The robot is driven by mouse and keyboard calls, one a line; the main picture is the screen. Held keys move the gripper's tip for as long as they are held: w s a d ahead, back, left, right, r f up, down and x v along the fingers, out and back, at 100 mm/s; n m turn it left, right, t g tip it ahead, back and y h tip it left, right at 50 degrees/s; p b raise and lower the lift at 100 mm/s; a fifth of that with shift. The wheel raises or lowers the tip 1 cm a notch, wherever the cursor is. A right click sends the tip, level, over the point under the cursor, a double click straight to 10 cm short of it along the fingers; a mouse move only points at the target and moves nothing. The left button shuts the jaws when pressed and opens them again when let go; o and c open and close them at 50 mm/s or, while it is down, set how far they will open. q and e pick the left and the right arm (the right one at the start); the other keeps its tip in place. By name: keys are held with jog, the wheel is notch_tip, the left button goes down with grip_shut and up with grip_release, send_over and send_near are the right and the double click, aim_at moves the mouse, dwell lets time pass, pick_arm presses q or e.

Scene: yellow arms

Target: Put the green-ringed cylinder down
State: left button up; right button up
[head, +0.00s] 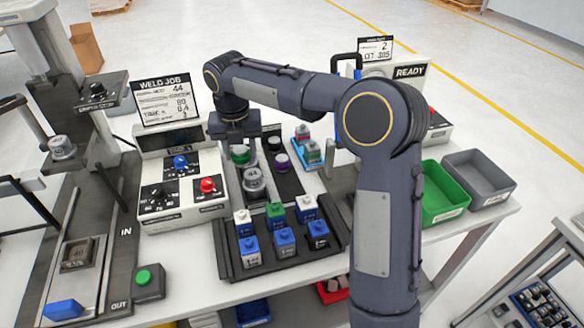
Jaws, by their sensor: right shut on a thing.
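The green-ringed cylinder (240,155) is at the back left of the dark rack, under my right gripper (238,143). My right gripper points down and is shut on the cylinder. The gripper's body hides the cylinder's top, and I cannot tell whether its base touches the rack. A grey cylinder marked 44 (254,181) stands just in front of it. A purple-ringed cylinder (282,162) and a black-topped cylinder (275,144) stand to its right. My left gripper is not in view.
A control box (182,213) with knobs and a WELD JOB sign (166,93) stand to the left. A tray (225,262) of blue, white and green blocks lies in front. Green (446,207) and grey (508,190) bins stand right. My right arm crosses the table's middle.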

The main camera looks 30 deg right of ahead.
jog(key=s+d+f, duration=0.1)
jog(key=d+f, duration=0.1)
jog(key=d, duration=0.1)
jog(key=s+d+f, duration=0.1)
jog(key=d+f, duration=0.2)
jog(key=d, duration=0.1)
jog(key=s+d+f, duration=0.2)
jog(key=d+f, duration=0.1)
jog(key=shift+d, duration=0.3)
jog(key=shift+s+d+f, duration=0.1)
jog(key=shift+d+f, duration=0.1)
jog(key=shift+f, duration=0.85)
jog(key=shift+s+d+f, duration=0.1)
jog(key=shift+d+f, duration=0.05)
jog(key=shift+f, duration=0.85)
jog(key=shift+f, duration=0.2)
jog(key=o, duration=1.1)
jog(key=shift+c, duration=0.2)
jog(key=shift+r, duration=0.1)
